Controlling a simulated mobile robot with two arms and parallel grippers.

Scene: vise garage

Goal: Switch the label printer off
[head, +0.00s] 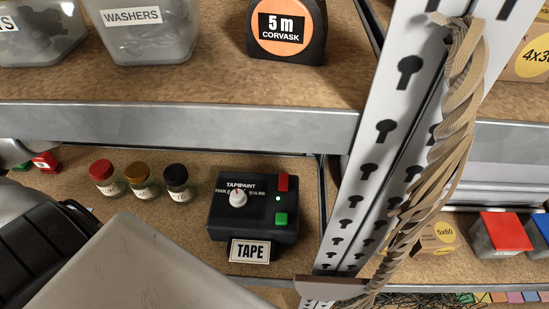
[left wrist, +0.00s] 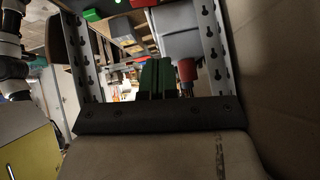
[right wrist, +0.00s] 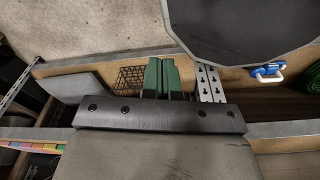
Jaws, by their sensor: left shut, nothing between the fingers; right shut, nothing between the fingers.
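The label printer (head: 254,207) is a black box on the lower shelf in the head view. It has a white knob (head: 238,198), a red button (head: 282,183) and a green button (head: 281,219) on its right side, a small lit green light (head: 278,199) and a label reading TAPE at its front. My left gripper (left wrist: 155,78) shows in the left wrist view, its green fingers shut and empty. My right gripper (right wrist: 161,76) is also shut and empty in the right wrist view. Neither gripper's fingertips show in the head view.
Three small jars (head: 140,183) stand left of the printer. A perforated upright (head: 366,160) with a hanging rope (head: 432,165) stands to its right. The upper shelf's metal edge (head: 200,125) crosses above it. A tape measure (head: 287,32) sits on the upper shelf.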

